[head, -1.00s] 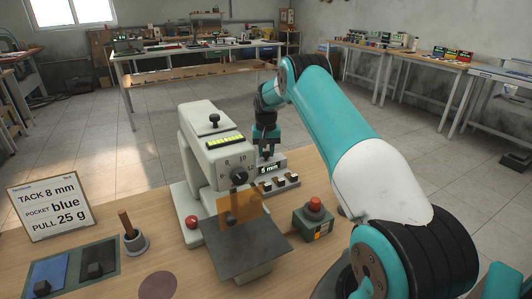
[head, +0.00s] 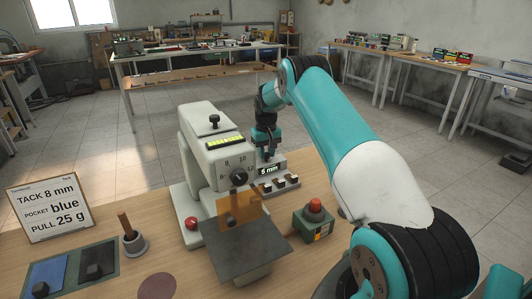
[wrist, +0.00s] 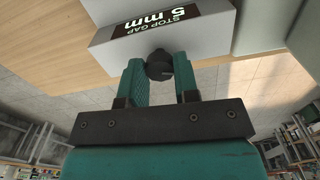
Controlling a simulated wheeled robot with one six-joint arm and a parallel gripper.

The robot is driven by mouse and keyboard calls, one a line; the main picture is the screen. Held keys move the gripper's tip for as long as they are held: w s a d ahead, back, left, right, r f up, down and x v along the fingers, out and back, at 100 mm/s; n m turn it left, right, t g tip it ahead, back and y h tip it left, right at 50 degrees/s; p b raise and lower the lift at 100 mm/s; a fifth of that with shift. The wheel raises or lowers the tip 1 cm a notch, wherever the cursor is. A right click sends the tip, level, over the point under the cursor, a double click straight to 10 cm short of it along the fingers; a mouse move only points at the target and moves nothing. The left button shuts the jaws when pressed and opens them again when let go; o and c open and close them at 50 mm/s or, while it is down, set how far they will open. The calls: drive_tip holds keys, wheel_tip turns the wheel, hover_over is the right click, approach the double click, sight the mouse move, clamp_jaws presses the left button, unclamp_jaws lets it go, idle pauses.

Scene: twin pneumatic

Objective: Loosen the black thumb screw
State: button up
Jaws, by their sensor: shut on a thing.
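The black thumb screw (wrist: 159,65) sticks out of a grey block (wrist: 215,30) whose display reads "STOP GAP 5 mm" in the wrist view. My gripper (wrist: 160,72) has one finger on each side of the screw's head and is shut on it. In the head view my gripper (head: 266,150) reaches down behind the block's "5 mm" display (head: 269,169), beside the pale press-like machine (head: 207,150). The screw is hidden there.
The machine carries a black top knob (head: 214,120), a numbered dial with a black knob (head: 238,177) and an orange guard (head: 239,211). A red-button box (head: 314,220) stands at right. A sign (head: 47,208) reads "TACK 8 mm, POCKET blue, PULL 25 g".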

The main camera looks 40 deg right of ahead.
sight(266, 154)
drive_tip(key=o, duration=0.9)
wheel_tip(266, 154, up, 18)
drive_tip(key=shift+f+b, duration=0.25)
drive_tip(key=shift+b, duration=0.35)
